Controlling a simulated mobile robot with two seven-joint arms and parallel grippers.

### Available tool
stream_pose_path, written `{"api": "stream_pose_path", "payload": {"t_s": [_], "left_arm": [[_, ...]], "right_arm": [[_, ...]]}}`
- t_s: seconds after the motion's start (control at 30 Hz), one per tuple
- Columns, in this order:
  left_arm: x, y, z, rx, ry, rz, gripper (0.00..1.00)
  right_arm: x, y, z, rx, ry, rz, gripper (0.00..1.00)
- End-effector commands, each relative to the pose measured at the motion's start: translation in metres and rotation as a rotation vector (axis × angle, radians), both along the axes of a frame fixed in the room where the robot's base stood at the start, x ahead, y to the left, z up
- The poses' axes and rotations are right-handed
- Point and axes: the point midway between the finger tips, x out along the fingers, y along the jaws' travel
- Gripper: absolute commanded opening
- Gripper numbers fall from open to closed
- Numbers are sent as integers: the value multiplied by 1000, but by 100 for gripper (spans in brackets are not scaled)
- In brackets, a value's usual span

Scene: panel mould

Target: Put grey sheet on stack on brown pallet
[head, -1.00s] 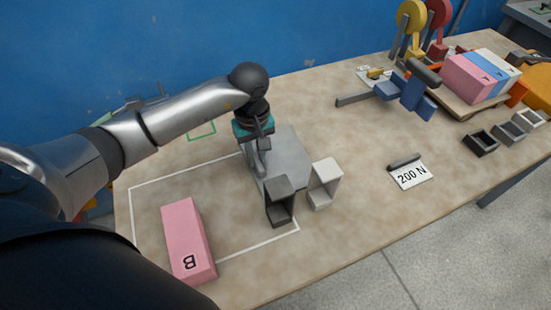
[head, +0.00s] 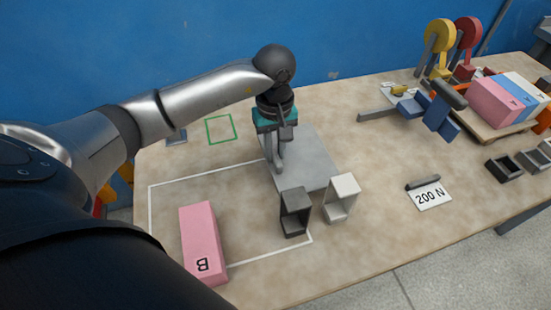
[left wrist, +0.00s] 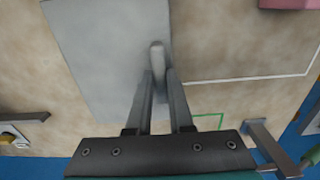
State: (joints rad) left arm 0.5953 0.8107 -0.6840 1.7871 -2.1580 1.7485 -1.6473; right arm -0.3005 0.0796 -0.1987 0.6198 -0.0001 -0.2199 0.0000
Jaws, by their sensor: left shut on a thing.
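The grey sheet (head: 313,160) is a flat, smooth plate near the middle of the table. It also shows in the left wrist view (left wrist: 95,45). My left gripper (head: 277,165) is over the sheet's left side. In the left wrist view its fingers (left wrist: 157,85) are shut on a pale upright knob on the sheet. The sheet looks slightly above the table; the exact gap cannot be told. The brown pallet (head: 484,129) stands at the right and bears a stack with pink (head: 497,101), blue and white blocks side by side. My right gripper is not in view.
A pink block marked B (head: 203,243) lies front left. A blue clamp-like tool (head: 440,113) and a "200 N" card (head: 430,196) lie between sheet and pallet.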

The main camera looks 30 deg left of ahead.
Motion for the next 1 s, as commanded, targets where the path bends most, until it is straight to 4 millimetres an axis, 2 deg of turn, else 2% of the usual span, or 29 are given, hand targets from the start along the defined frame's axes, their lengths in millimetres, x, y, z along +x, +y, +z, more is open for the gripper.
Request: {"api": "stream_pose_path", "payload": {"t_s": [0.03, 0.2, 0.43, 0.6, 0.83, 0.93, 1.0], "left_arm": [[2, 1, 19, 1, -9, -1, 0], [2, 1, 69, 1, -9, -1, 0], [1, 1, 120, 1, -6, 0, 0], [1, 0, 139, -1, -3, 0, 0], [0, -1, 146, 0, -1, -12, 0], [-4, -13, 147, 0, -8, -106, 0], [-10, -28, 147, 1, -13, -232, 0]], "right_arm": [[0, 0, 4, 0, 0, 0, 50], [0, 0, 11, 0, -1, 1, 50], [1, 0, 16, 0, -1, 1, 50], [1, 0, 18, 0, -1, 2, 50], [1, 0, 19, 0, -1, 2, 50], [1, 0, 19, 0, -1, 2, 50], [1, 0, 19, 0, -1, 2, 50]]}}
